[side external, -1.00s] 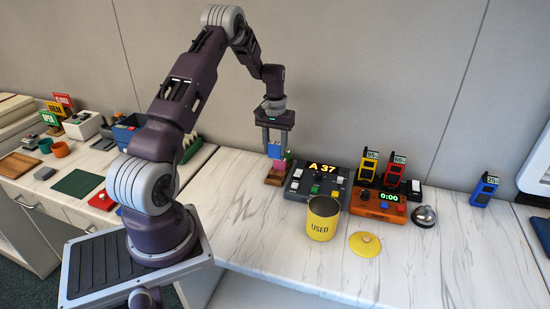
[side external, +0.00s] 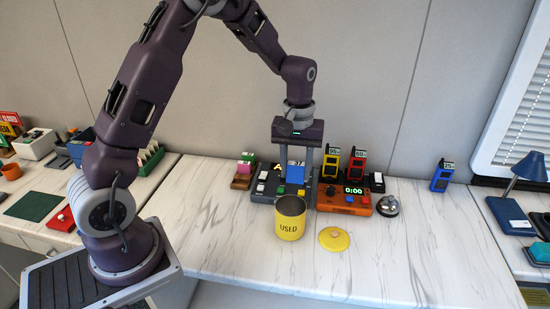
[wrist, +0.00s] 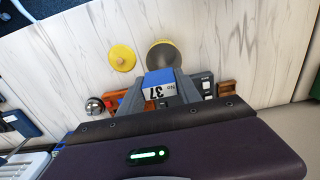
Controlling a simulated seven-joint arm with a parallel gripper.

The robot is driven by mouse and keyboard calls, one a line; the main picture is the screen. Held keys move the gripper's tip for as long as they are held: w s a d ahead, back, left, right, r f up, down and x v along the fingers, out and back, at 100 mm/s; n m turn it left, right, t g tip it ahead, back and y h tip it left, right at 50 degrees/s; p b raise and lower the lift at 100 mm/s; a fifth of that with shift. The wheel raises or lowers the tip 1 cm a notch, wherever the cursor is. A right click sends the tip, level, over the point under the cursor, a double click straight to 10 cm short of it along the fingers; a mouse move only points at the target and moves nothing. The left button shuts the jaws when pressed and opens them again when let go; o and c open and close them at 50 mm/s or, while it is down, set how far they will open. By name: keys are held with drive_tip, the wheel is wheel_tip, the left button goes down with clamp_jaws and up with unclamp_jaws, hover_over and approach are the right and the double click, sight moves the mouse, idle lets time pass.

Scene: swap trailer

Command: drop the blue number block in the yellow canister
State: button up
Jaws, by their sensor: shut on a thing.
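The blue number block (side external: 295,171) is held between the fingers of my gripper (side external: 295,165), above the grey button console. In the wrist view the blue block (wrist: 159,80) shows a white face marked 37, between the fingertips. The yellow canister (side external: 289,228), marked USED, stands open on the table, in front of and below my gripper. In the wrist view the canister (wrist: 153,51) lies just beyond the block, partly hidden by it. Its yellow lid (side external: 334,239) lies on the table to its right.
The grey console (side external: 263,190) and the orange timer box (side external: 345,201) stand behind the canister. A silver bell (side external: 388,206) is to their right. The table front is clear.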

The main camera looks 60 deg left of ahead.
drive_tip(key=shift+s+d, duration=0.15)
drive_tip(key=shift+d, duration=0.3)
wheel_tip(320, 180, down, 6)
drive_tip(key=shift+r, duration=0.1)
drive_tip(key=o, duration=1.4)
drive_tip(key=shift+r, duration=0.1)
